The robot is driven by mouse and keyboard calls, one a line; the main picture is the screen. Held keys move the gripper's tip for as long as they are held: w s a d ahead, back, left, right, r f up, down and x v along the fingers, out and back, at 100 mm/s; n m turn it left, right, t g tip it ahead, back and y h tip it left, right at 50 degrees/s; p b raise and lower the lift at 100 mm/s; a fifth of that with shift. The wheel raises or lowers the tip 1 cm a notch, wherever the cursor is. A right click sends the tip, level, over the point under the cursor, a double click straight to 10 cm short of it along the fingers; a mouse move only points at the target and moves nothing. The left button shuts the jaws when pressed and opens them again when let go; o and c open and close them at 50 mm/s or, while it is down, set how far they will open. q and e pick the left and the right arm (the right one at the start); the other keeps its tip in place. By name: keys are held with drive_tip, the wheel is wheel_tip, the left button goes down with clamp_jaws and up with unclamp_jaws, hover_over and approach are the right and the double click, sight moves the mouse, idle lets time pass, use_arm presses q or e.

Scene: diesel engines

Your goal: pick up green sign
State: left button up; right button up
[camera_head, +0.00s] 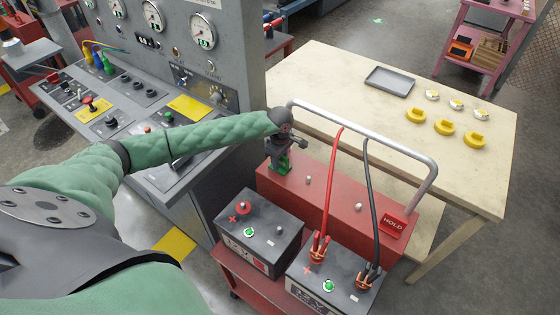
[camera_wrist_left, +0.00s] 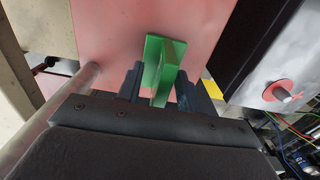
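The green sign (camera_head: 284,164) stands at the left end of the red cart top (camera_head: 335,205), partly covered by my left gripper (camera_head: 281,158). In the left wrist view the green sign (camera_wrist_left: 160,68) is a small, folded-looking block between the two dark fingers of my left gripper (camera_wrist_left: 163,88). The fingers are apart, one on each side of it, with a narrow gap showing on the left side. Contact on the right side is unclear. The sign appears to rest on the red surface. My right gripper is not in view.
A grey metal handle (camera_head: 360,135) arches over the cart behind the gripper. A red HOLD sign (camera_head: 393,224) sits at the cart's right end. Two batteries (camera_head: 258,232) stand in front, with red and black cables. A control panel (camera_head: 150,115) is on the left, a beige table (camera_head: 350,70) behind.

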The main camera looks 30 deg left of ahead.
use_arm(q)
clamp_jaws()
drive_tip(key=shift+r, duration=0.1)
idle(0.3)
